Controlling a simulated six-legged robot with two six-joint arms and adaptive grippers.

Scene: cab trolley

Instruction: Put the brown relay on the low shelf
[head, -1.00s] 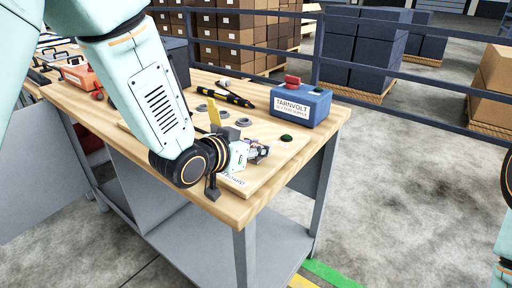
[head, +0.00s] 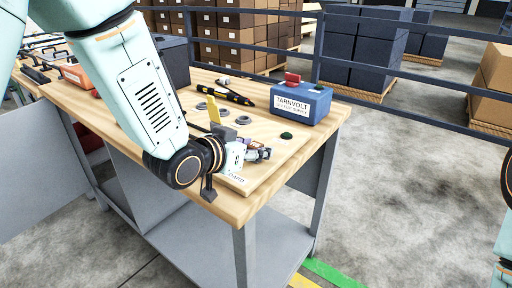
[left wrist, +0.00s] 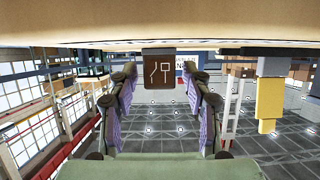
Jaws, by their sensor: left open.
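My left gripper (head: 262,154) is just above the front corner of the wooden bench top, and it also shows in the left wrist view (left wrist: 160,75) with its two purple-padded fingers apart. In the wrist view the brown relay (left wrist: 159,72), a small dark-brown block with a pale switch symbol, is straight ahead between the fingertips. A gap shows on each side of it. In the head view I cannot make the relay out near the gripper. The low shelf (head: 205,250) is the grey panel under the bench top, bare where it shows. My right gripper is out of view.
On the bench top (head: 318,125) stand a blue Tarnvolt power supply (head: 300,103), a black-and-yellow tool (head: 235,94), grey rings (head: 243,121) and a green button (head: 286,135). Bench legs (head: 245,258) flank the shelf's open front. Grey floor (head: 400,200) to the right is clear.

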